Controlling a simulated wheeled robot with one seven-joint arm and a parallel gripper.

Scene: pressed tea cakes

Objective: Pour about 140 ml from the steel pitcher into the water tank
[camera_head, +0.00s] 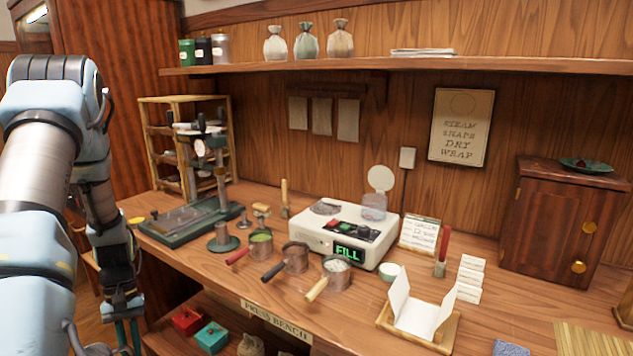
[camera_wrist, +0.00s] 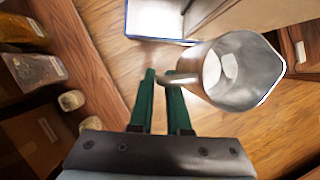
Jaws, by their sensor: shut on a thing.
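My gripper (camera_wrist: 160,84) is shut on the handle of the steel pitcher (camera_wrist: 272,68) in the wrist view. The pitcher hangs over the wooden floor, its mouth facing the camera. Pale patches show inside it; I cannot tell how full it is. In the head view my gripper (camera_head: 127,334) is at the bottom left, in front of the bench, and the pitcher is out of that picture. The clear water tank (camera_head: 374,208) is at the back right of the white steamer (camera_head: 318,226). Its round lid (camera_head: 380,178) stands up, open. The steamer's display (camera_head: 347,254) reads FILL.
Several handled cups, one of them the green-filled cup (camera_head: 261,245), stand before the steamer. A green press (camera_head: 190,222) and a wooden rack (camera_head: 187,110) are at the left. A white bowl (camera_head: 390,272) and a white folded stand (camera_head: 420,308) are right of the steamer. A shelf (camera_head: 430,64) runs above.

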